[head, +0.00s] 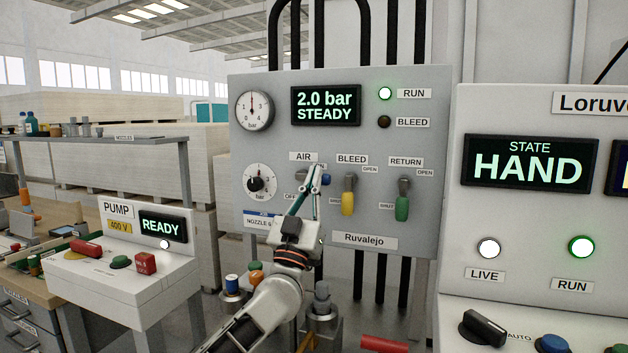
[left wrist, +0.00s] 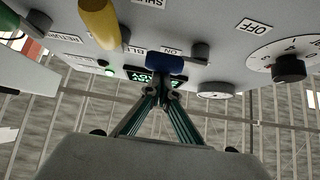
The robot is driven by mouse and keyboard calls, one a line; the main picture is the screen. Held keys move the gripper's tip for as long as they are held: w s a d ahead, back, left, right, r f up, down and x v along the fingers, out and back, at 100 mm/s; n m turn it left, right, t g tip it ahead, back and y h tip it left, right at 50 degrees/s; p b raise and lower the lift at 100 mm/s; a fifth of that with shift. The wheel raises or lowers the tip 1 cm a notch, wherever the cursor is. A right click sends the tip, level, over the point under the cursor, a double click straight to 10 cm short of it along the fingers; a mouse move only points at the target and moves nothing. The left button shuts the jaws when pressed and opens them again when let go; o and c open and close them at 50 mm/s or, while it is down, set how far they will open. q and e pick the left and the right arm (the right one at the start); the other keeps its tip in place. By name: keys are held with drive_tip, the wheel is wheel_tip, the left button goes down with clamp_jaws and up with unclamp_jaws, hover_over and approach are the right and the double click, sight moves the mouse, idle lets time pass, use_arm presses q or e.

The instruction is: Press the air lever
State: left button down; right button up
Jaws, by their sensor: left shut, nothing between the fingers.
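The air lever has a blue handle (head: 326,179) and sits under the AIR label on the grey Ruvalejo panel (head: 270,90). Its blue handle also shows in the left wrist view (left wrist: 165,63), just ahead of the fingertips. My left gripper (head: 314,172) is shut and empty, with its fingers pointing up at the lever. It also shows in the left wrist view (left wrist: 160,88). The fingertips are right at the handle; I cannot tell whether they touch it. The fingers partly cover the lever and its labels in the head view. My right gripper is not in view.
A yellow bleed lever (head: 348,203) and a green return lever (head: 402,208) hang to the right. A black-knobbed dial (head: 256,183) is left. The panel display (head: 325,106) reads 2.0 bar STEADY; the RUN lamp (head: 385,93) is lit. A HAND console (head: 530,160) stands right.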

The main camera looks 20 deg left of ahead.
use_arm(q)
drive_tip(key=shift+m+h, duration=1.4)
drive_tip(key=shift+m, duration=0.2)
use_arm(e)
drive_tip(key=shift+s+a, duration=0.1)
use_arm(q)
drive_tip(key=shift+f+m+g+h, duration=0.2)
drive_tip(key=shift+m+g+h, duration=0.4)
drive_tip(key=shift+m+h, duration=0.8)
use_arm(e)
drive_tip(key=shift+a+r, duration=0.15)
